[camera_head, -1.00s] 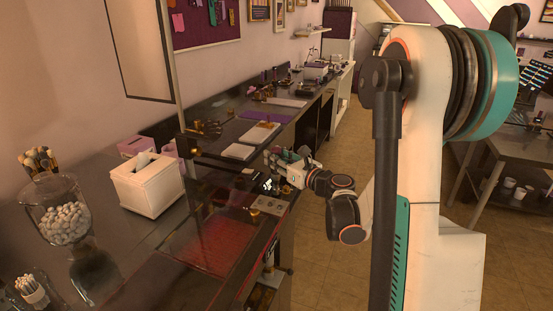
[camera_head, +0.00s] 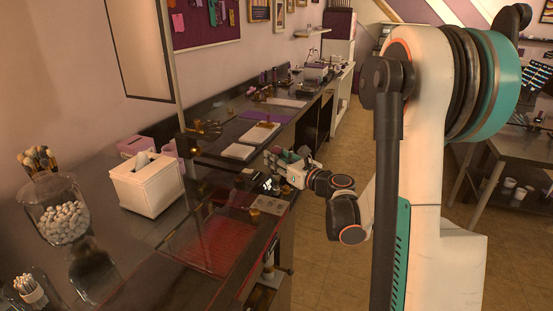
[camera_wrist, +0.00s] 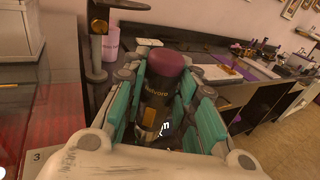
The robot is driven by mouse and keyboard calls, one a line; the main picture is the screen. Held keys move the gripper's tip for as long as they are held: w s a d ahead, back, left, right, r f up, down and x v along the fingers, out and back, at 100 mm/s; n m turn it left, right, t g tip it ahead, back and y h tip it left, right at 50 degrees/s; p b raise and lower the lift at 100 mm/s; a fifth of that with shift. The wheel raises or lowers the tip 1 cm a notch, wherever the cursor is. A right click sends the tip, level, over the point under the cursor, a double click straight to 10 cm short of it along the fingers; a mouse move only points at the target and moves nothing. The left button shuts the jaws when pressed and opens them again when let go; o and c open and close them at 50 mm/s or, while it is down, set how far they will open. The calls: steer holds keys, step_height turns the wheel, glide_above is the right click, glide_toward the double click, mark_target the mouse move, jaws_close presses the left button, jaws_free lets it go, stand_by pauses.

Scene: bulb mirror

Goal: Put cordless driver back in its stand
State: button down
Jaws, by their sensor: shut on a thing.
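My gripper (camera_head: 277,160) is over the far right part of the dark counter in the head view. In the wrist view, its teal-padded fingers (camera_wrist: 167,82) close around the cordless driver (camera_wrist: 156,105), a dark cylinder with pale lettering and a rounded maroon end. The driver stands roughly upright between the fingers; its lower end is hidden. In the head view the driver is too small to make out clearly. I cannot tell for sure which thing is its stand; a grey plate with round marks (camera_head: 268,205) lies on the counter near the gripper.
Floor (camera_head: 330,250) is clear at right.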

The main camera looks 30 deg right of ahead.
steer(key=shift+f, duration=0.1)
steer(key=shift+f+b, duration=0.7)
steer(key=shift+f, duration=1.6)
steer(key=c, duration=1.2)
jaws_free()
steer(key=shift+s, duration=0.1)
steer(key=s, duration=0.4)
steer(key=s+d, duration=0.1)
steer(key=s, duration=0.2)
steer(key=s+d, duration=0.1)
steer(key=s, duration=0.3)
steer(key=shift+s+d+r, duration=0.1)
steer(key=shift+s+d, duration=0.05)
steer(key=shift+s, duration=0.15)
